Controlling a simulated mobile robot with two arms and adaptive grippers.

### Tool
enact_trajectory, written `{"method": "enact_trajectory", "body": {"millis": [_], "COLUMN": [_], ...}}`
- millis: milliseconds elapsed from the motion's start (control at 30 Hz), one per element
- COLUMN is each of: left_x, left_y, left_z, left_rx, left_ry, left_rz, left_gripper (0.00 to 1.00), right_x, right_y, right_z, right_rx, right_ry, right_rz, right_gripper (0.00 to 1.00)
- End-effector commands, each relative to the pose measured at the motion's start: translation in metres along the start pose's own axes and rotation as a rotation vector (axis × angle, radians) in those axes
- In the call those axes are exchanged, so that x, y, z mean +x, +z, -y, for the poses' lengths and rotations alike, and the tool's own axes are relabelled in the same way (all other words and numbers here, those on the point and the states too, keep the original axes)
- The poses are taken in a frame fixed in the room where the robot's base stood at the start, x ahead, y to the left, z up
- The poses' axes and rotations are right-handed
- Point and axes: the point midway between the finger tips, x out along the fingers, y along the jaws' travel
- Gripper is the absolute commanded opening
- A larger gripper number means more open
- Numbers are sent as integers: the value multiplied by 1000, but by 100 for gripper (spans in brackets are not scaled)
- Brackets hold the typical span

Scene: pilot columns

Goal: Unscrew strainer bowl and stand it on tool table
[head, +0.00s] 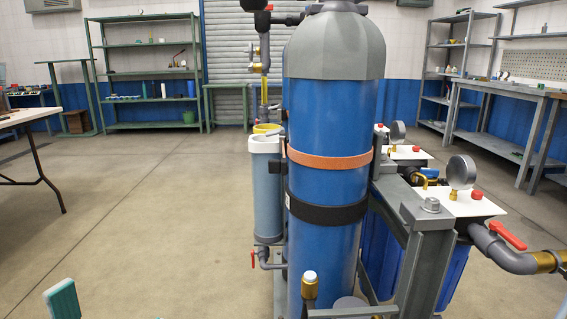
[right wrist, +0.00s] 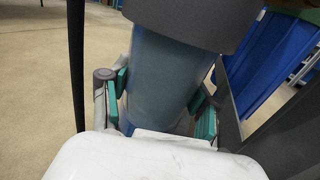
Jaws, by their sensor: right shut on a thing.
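In the right wrist view a translucent blue bowl (right wrist: 165,75), seemingly the strainer bowl, hangs below a dark grey head (right wrist: 190,20). It still meets the head; the thread is not visible. My right gripper (right wrist: 162,100) has its teal pads on both sides of the bowl and is shut on it. The bowl's lower end is hidden by my wrist. I cannot make out this bowl or my right gripper in the head view. One teal finger of my left gripper (head: 62,300) shows at the bottom left, away from the equipment; its opening is out of sight.
A tall blue tank (head: 325,235) fills the middle, with pressure gauges (head: 462,170) and a red-handled valve (head: 508,236) to its right. A white-topped table (head: 32,115) stands at the left edge; a grey workbench (head: 500,88) stands at right. The floor at left is clear.

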Motion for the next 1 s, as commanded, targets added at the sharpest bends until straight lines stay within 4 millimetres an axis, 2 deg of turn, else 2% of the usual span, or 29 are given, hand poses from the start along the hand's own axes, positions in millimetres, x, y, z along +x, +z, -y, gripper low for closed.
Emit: {"method": "enact_trajectory", "body": {"millis": [367, 600, 833, 867, 1000], "left_x": [0, -2, 0, 0, 0], "left_y": [0, 0, 0, 0, 0], "left_z": [0, 0, 0, 0, 0], "left_rx": [0, 0, 1, 1, 1], "left_ry": [0, 0, 2, 2, 2], "left_rz": [-1, 2, -3, -3, -3], "left_gripper": [100, 100, 100, 100, 100], "right_x": [0, 0, 0, 0, 0], "right_y": [0, 0, 0, 0, 0], "right_z": [-1, -1, 0, 0, 0], "right_rx": [2, 4, 0, 0, 0], "right_ry": [-11, -190, -203, -203, -202], "right_rz": [1, 2, 0, 1, 0], "right_gripper": [0, 0, 0, 64, 88]}}
